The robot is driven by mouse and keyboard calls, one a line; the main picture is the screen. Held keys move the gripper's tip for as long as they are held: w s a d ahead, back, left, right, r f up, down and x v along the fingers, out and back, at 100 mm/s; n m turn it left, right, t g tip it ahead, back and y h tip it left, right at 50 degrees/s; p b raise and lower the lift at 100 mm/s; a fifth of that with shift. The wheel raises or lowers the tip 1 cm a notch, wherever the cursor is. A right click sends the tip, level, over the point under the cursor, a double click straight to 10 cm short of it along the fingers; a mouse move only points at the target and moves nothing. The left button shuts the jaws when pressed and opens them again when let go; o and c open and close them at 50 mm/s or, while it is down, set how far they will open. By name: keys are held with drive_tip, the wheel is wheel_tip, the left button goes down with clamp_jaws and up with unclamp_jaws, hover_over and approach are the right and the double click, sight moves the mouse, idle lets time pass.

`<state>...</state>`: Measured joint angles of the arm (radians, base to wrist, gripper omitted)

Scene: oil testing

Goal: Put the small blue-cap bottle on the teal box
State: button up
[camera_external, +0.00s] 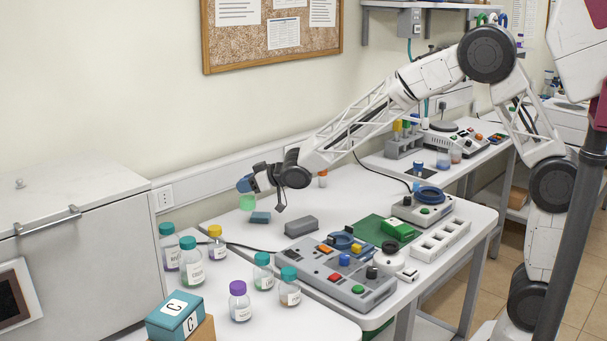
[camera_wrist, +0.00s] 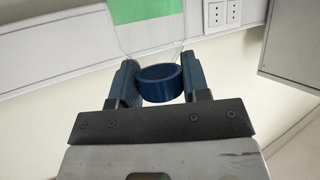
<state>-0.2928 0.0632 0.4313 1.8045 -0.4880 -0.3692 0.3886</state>
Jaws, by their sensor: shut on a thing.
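My gripper (camera_external: 254,181) is at the end of the arm, above the left rear part of the white table. In the wrist view its two blue fingers (camera_wrist: 160,82) are shut on the blue cap of a clear bottle (camera_wrist: 146,38). The bottle has a bright green label, and its far end runs out of the picture. A teal box (camera_external: 173,319) marked C stands at the front left.
Several teal-, yellow- and purple-capped bottles, such as a purple-capped one (camera_external: 239,302), stand near the teal box. A grey block (camera_external: 301,226) and a grey control panel (camera_external: 337,275) lie to the right. A white cabinet (camera_external: 95,265) stands at the left.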

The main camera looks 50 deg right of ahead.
drive_tip(key=s+a+r+n+g+y, duration=0.1)
drive_tip(key=s+a+r+y, duration=0.15)
drive_tip(key=a, duration=0.55)
drive_tip(key=s+a+r+n+g+y, duration=0.1)
drive_tip(key=s+a+r+n, duration=0.15)
drive_tip(key=a, duration=0.45)
drive_tip(key=s+a+r+n+g+y, duration=0.2)
drive_tip(key=s+a+r+n+g, duration=0.1)
drive_tip(key=s+a, duration=1.1)
drive_tip(key=s+a+r+n+g+y, duration=0.2)
drive_tip(key=s+a+r+n+g, duration=0.2)
drive_tip(key=s+a, duration=1.1)
drive_tip(key=a+r, duration=0.2)
drive_tip(key=a, duration=0.1)
drive_tip(key=shift+a+r, duration=0.2)
drive_tip(key=shift+a, duration=0.05)
drive_tip(key=shift+f, duration=2.2)
drive_tip(key=shift+f, duration=1.8)
drive_tip(key=shift+f, duration=0.1)
